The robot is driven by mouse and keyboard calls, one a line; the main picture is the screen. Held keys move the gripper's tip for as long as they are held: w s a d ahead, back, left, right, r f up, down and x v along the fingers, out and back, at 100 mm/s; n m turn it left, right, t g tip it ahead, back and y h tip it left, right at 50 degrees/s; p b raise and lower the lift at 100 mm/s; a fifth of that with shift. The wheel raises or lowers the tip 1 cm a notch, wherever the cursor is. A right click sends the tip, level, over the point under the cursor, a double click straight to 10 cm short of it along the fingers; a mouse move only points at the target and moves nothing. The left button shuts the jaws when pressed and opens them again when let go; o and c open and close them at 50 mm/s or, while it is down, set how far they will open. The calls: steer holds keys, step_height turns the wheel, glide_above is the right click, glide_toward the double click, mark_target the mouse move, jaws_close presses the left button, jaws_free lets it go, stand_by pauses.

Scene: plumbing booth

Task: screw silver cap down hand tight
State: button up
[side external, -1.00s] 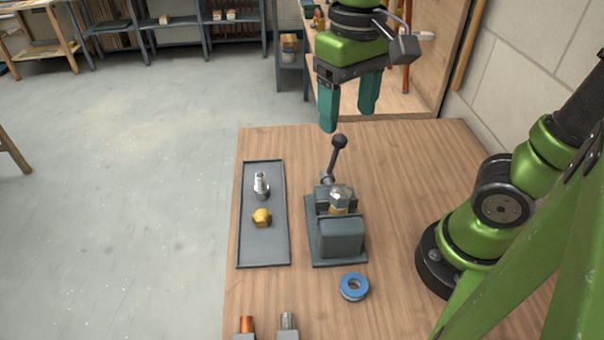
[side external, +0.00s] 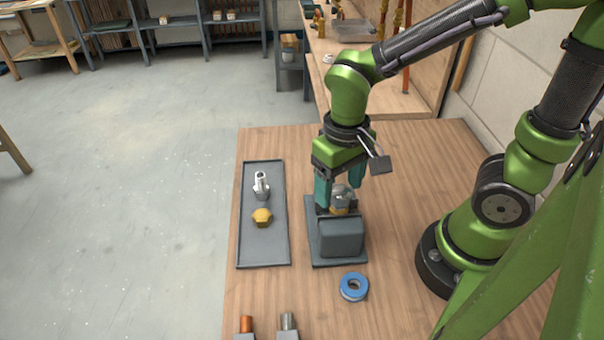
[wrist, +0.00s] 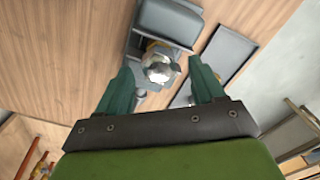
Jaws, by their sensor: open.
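The silver cap (side external: 341,194) sits on a brass fitting (side external: 338,210) held upright in the grey vise (side external: 341,238). My gripper (side external: 337,190) is low over the vise, pointing down. Its green fingers are open, one on each side of the cap. In the wrist view the silver cap (wrist: 160,69) lies between the fingertips of my gripper (wrist: 162,70), with a visible gap on both sides. The vise (wrist: 168,22) shows beyond it, and a bit of brass shows beside the cap. My gripper hides the vise's lever in the side view.
A grey tray (side external: 262,250) left of the vise holds a silver fitting (side external: 261,185) and a brass hex cap (side external: 262,216). A blue tape roll (side external: 354,287) lies in front of the vise. Copper (side external: 246,324) and grey (side external: 287,321) pipe stubs stand at the front edge.

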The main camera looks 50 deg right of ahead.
mark_target(340, 188)
steer(key=shift+f, duration=0.1)
steer(key=c, duration=1.2)
steer(key=shift+o, duration=0.2)
steer(key=m, duration=0.6)
steer(key=shift+d, duration=0.1)
steer(key=o, duration=1.8)
steer(key=shift+c, duration=0.2)
steer(key=shift+r, duration=2.45)
